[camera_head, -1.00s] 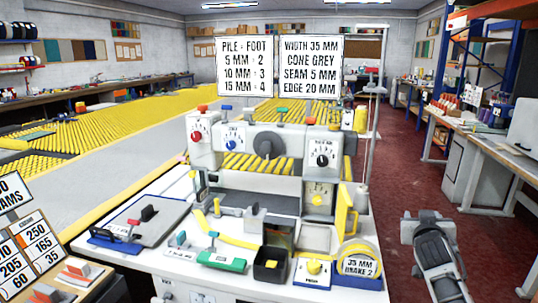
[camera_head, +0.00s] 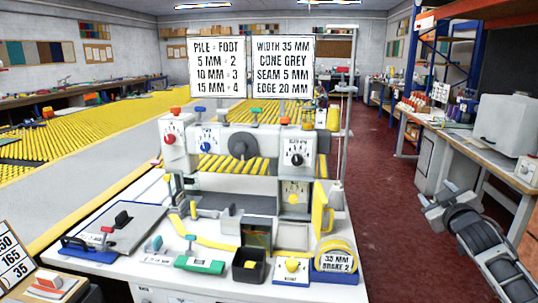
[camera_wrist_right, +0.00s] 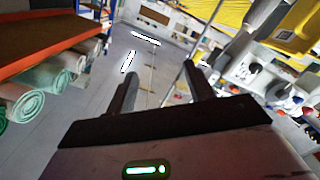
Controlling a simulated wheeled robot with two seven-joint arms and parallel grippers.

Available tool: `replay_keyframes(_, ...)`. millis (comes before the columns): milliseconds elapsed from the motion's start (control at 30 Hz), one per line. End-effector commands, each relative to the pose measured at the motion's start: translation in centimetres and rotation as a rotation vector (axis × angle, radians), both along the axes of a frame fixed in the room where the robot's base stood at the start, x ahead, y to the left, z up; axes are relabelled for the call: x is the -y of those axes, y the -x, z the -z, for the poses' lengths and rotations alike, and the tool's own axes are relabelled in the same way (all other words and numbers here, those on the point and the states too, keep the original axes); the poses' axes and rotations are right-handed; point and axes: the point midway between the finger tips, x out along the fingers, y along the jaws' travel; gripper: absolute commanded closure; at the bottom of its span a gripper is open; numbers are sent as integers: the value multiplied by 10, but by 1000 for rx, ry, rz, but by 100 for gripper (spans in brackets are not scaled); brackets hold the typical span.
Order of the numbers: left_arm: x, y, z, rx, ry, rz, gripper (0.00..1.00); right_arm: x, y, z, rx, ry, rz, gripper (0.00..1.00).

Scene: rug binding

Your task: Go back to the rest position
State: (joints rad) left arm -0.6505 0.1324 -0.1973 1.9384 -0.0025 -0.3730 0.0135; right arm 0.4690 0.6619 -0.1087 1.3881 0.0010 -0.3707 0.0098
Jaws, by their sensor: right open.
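My right gripper (camera_head: 436,199) is at the right side of the head view, over the red floor, between the binding machine's table and the side bench. Its dark arm comes in from the lower right. In the right wrist view the two dark fingers (camera_wrist_right: 160,78) stand apart with nothing between them. My left gripper is not in view. The binding machine (camera_head: 243,150), with its dials and knobs, stands on a white table (camera_head: 110,262), well apart from my right gripper.
A side bench (camera_head: 470,145) with a grey box (camera_head: 505,124) stands close to my right arm. Red floor (camera_head: 375,200) is free between bench and machine table. Rolled rugs (camera_wrist_right: 40,90) on a rack show in the right wrist view. A yellow tape roll (camera_head: 336,250) sits at the table's front right.

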Motion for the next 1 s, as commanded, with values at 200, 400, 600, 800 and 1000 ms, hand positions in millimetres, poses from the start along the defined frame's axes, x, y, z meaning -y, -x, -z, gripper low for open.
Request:
replay_keyframes(200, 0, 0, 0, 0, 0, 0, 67, -65, 28, 94, -120, -68, -95, 47)
replay_keyframes(400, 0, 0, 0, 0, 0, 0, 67, -145, 94, 196, -268, -186, -191, 47)
replay_keyframes(600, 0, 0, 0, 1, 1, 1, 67, -227, 194, 275, -420, -356, -255, 47)
replay_keyframes(800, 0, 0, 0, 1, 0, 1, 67, -289, 294, 310, -544, -531, -260, 47)
replay_keyframes(1000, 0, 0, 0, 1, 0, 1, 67, -314, 342, 315, -597, -621, -242, 47)
